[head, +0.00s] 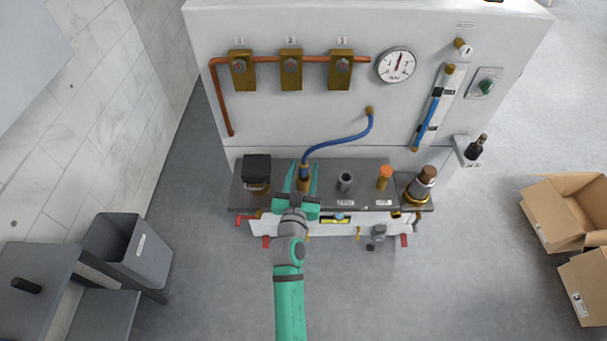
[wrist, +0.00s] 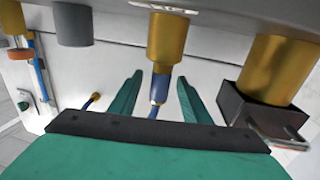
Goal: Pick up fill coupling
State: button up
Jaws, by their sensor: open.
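The fill coupling, a brass fitting (head: 304,184) at the end of a blue hose (head: 340,141), stands upright on the grey shelf (head: 362,169). My gripper (head: 302,171) reaches over the shelf, with one green finger on each side of the coupling. In the wrist view, which looks upside down, the brass body (wrist: 168,38) and its blue collar appear between the open fingers (wrist: 160,82). Gaps show on both sides, so neither finger visibly touches it. My wrist hides the coupling's lower part in the head view.
A black block on brass (head: 257,171) stands close left of my gripper. A grey cylinder (head: 345,181), an orange-capped fitting (head: 384,176) and a brown-topped canister (head: 422,186) stand to the right. The white panel (head: 300,115) rises behind, with valves and a gauge (head: 396,65).

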jog(key=shift+w+d+r, duration=0.1)
jog(key=shift+w+d, duration=0.1)
jog(key=shift+w, duration=0.95)
jog(key=shift+w+d+r, duration=0.1)
jog(key=shift+w+d, duration=0.05)
jog(key=shift+w, duration=1)
jog(key=shift+f, duration=0.1)
grip_shut()
